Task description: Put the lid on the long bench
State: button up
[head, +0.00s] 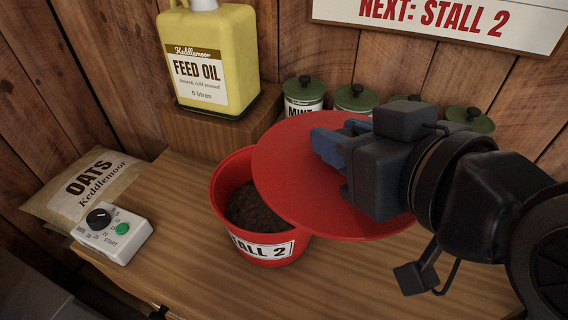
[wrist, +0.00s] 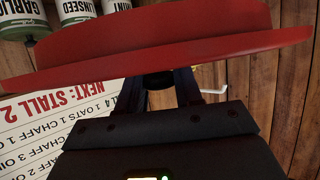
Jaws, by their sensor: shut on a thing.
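The lid (head: 292,180) is a flat red disc, held tilted above the right part of a red bucket. It also fills the top of the wrist view (wrist: 170,45). My gripper (head: 330,146) is shut on the lid, at a knob that shows dark between the fingers in the wrist view (wrist: 158,82). The red bucket (head: 225,190), labelled "STALL 2", stands open on the long bench (head: 190,265) with dark brown feed inside. The lid hides the bucket's right side. I cannot tell whether lid and bucket touch.
A yellow feed oil jug (head: 210,60) stands on a wooden block (head: 220,130) behind the bucket. An oats sack (head: 85,185) and a white timer box (head: 112,237) are at left. Green-lidded tins (head: 303,95) line the back. The bench front, left of centre, is clear.

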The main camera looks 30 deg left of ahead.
aim_at(268, 145)
jog(key=a+f+p, duration=0.1)
jog(key=a+f, duration=0.9)
jog(key=a, duration=0.1)
jog(key=shift+w+f+p, duration=0.2)
jog(key=shift+w+p, duration=0.15)
jog(key=shift+a, duration=0.1)
jog(key=shift+f, duration=0.15)
jog(key=o, duration=1.1)
jog(key=shift+c, duration=0.2)
jog(key=shift+f+b, duration=0.1)
jog(key=shift+b, duration=0.25)
jog(key=b+v, duration=0.1)
jog(key=v, duration=0.7)
jog(key=shift+w, duration=0.15)
